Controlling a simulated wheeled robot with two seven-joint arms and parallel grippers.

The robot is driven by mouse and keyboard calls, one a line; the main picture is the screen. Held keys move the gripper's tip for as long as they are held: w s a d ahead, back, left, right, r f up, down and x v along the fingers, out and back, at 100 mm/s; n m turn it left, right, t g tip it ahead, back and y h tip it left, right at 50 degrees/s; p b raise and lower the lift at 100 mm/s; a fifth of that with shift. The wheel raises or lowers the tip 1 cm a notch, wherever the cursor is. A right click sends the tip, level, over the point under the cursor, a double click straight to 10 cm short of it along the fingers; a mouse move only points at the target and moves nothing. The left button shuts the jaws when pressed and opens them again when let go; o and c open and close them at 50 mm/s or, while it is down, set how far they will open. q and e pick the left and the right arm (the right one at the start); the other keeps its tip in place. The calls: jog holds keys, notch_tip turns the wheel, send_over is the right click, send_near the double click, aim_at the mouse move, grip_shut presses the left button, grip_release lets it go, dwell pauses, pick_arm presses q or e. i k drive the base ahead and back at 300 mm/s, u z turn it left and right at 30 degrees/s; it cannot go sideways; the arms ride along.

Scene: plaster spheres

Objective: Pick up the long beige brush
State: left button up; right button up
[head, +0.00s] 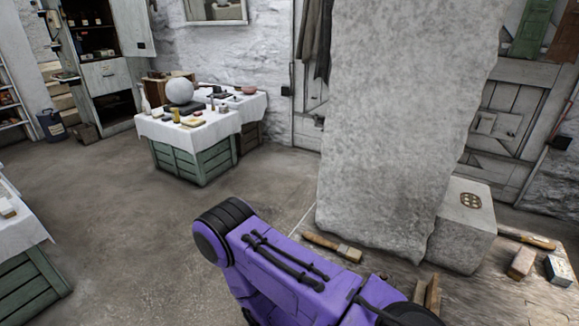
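A brush (333,246) with a brown wooden handle and a pale beige head lies on the work surface at the foot of the tall stone slab, just beyond my purple arm. Its head points right. Another long wooden-handled tool (527,237) lies at the right edge; I cannot tell whether it is a brush. My purple arm link fills the bottom middle. Neither of my grippers shows in the head view, so their state is hidden.
The rough grey slab (405,120) stands upright with a stone block (463,225) beside it. Small blocks (521,263) lie at the right of the work surface (490,295). A cloth-covered crate table (190,135) holds a white sphere (179,91). The floor at left centre is clear.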

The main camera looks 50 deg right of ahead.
aim_at(353, 255)
jog(key=i, duration=0.95)
jog(key=z, duration=1.9)
